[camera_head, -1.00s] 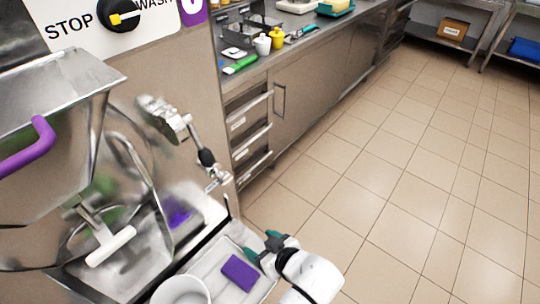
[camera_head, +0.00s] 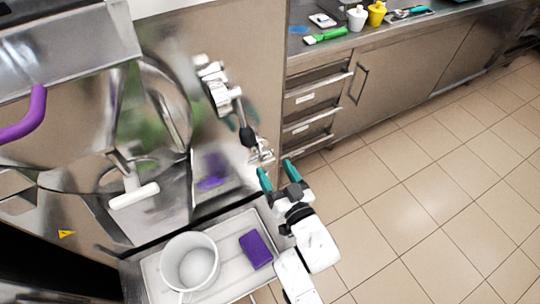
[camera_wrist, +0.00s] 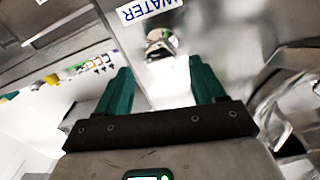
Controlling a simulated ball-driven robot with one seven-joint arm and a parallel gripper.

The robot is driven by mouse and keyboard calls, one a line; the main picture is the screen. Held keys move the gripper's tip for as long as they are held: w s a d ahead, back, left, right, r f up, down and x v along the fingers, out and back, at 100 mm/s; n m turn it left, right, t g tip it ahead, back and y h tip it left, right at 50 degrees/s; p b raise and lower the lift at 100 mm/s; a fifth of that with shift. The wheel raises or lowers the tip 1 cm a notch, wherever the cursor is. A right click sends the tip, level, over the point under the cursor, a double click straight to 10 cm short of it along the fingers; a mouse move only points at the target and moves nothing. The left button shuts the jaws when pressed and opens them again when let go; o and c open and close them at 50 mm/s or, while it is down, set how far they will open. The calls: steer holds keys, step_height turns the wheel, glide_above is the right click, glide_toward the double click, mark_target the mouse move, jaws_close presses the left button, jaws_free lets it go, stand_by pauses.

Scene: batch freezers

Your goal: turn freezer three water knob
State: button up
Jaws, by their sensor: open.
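The batch freezer (camera_head: 120,200) with purple trim fills the left of the head view. In the wrist view, a blue-lettered WATER label (camera_wrist: 150,10) sits at the top, with a shiny metal knob (camera_wrist: 160,43) beside it. The knob appears between and beyond my fingertips. In the head view, a chrome fitting (camera_head: 262,156) lies just ahead of my gripper (camera_head: 277,172); I cannot tell whether it is that knob. My gripper, with teal fingers, is open and empty; it also shows in the wrist view (camera_wrist: 160,70). No contact is visible.
A metal tray (camera_head: 222,234) below holds a white bucket (camera_head: 190,262) and a purple sponge (camera_head: 256,250). A chrome tap with a black grip (camera_head: 248,138) rises above my gripper. Tiled floor (camera_head: 420,200) at right is clear.

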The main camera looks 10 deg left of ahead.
mark_target(269, 161)
steer(key=shift+x, duration=2.6)
steer(key=shift+s, duration=0.1)
steer(key=c, duration=1)
steer(key=shift+c, duration=0.2)
